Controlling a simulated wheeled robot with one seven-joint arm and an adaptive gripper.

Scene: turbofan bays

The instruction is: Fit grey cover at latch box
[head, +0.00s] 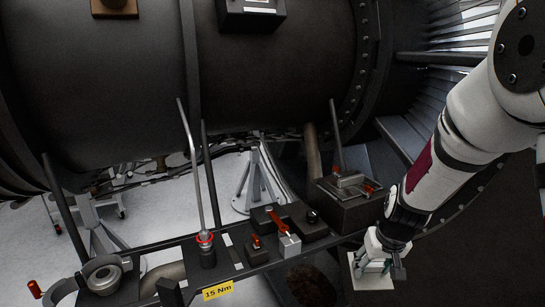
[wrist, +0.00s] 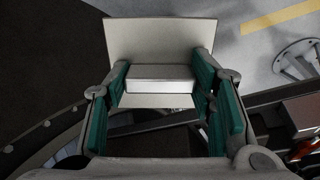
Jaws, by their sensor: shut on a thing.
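The grey cover (head: 370,283) is a flat light plate in the lower right of the head view, beyond the end of the bench. In the wrist view the cover (wrist: 160,38) shows a raised block on its face. My gripper (head: 377,266) is shut on this block, with green pads (wrist: 160,88) on either side of it. The latch box (head: 345,212), a dark box with orange-red latch parts on top, stands at the right end of the bench. The cover hangs to the right of and nearer than the box, apart from it. The box's top is partly hard to make out.
The narrow dark bench carries a grey block with a red lever (head: 289,244), a torque tool (head: 206,248) with a tall handle, and a round clamp (head: 103,277). Upright rods (head: 336,135) rise behind the bench. The big dark engine casing (head: 275,75) fills the back.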

